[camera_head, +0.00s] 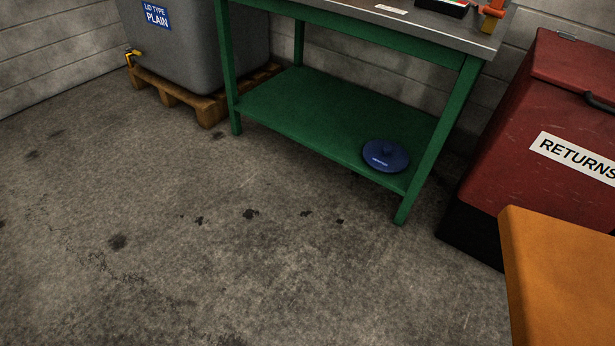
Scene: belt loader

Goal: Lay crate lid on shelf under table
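A green table (350,29) with a grey top stands at the back. Its green lower shelf (300,105) is low above the floor. Nothing touches the lid. No other lid shows. My gripper is not in view.
A grey tank (205,45) marked "LID TYPE PLAIN" stands on a wooden pallet (185,95) at the back left. A red "RETURNS" bin (510,130) stands right of the table. An orange block (565,280) fills the lower right corner. The stained concrete floor (200,260) is clear.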

